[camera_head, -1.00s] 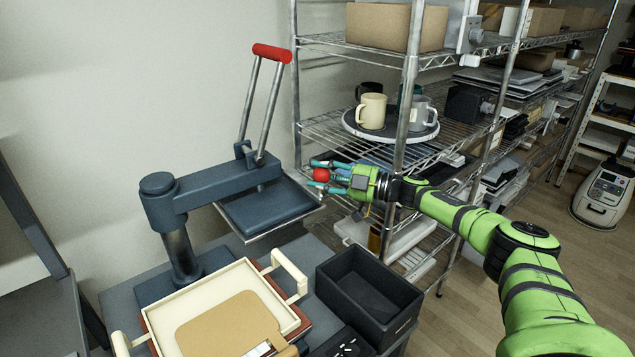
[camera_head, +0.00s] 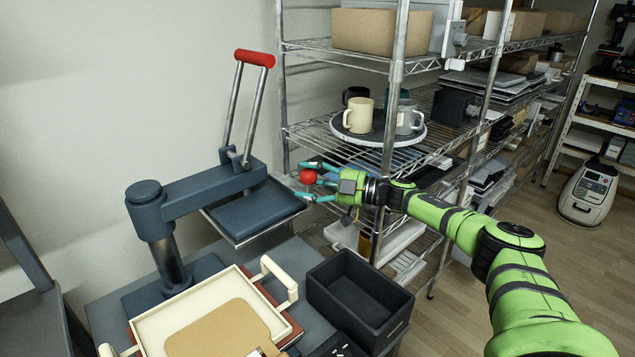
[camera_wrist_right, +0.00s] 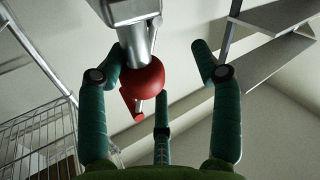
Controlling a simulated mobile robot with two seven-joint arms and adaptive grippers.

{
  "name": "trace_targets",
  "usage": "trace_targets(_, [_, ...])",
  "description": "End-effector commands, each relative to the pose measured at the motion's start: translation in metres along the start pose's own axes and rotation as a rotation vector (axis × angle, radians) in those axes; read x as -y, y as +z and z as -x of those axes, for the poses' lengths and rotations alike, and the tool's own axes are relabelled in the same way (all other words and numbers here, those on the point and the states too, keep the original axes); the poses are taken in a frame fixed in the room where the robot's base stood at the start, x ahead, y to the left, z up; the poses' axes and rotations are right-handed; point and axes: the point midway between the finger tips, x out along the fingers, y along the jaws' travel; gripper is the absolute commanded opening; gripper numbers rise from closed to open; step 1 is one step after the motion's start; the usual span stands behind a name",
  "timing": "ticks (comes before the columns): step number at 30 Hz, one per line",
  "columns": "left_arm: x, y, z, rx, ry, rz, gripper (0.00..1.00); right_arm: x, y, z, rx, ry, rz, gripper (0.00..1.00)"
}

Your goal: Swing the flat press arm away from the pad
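The blue-grey press arm (camera_head: 205,192) reaches right from its post (camera_head: 165,250). Its flat plate (camera_head: 240,228) hangs behind and right of the cream tray (camera_head: 155,322), not over it. The tan pad (camera_head: 225,330) lies in that tray, its lower edge cut off by the frame. My right gripper (camera_head: 311,182) is at the plate's right side, with its fingers spread around a red ball knob (camera_head: 308,176). In the right wrist view the knob (camera_wrist_right: 145,78) sits on a metal stem between the fingers, with a gap to the right finger. My left gripper is not seen.
A wire shelf (camera_head: 335,135) stands close behind my right gripper, holding a round tray with mugs (camera_head: 358,115). An empty black bin (camera_head: 358,298) sits right of the cream tray. The press's red-gripped lever (camera_head: 254,58) stands up above the arm.

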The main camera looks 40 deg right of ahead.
Motion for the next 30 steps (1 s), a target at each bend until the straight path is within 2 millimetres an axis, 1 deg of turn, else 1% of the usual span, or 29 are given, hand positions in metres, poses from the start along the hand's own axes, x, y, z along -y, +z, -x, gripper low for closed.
trace_targets(5, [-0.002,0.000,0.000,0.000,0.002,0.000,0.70,0.001,0.002,0.023,0.005,-0.001,-0.001,0.64])
trace_targets(12, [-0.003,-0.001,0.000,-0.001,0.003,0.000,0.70,0.000,0.003,0.075,0.007,-0.002,-0.002,0.64])
trace_targets(15, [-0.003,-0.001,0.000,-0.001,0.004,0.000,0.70,0.000,0.002,0.093,0.005,-0.002,-0.002,0.64])
trace_targets(18, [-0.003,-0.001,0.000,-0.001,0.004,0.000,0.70,0.001,0.003,0.106,0.004,-0.002,-0.002,0.64])
trace_targets(22, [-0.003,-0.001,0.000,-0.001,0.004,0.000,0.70,0.000,0.001,0.115,0.001,-0.002,-0.002,0.64])
trace_targets(30, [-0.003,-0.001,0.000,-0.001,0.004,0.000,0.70,0.000,0.001,0.117,-0.001,-0.001,-0.001,0.64])
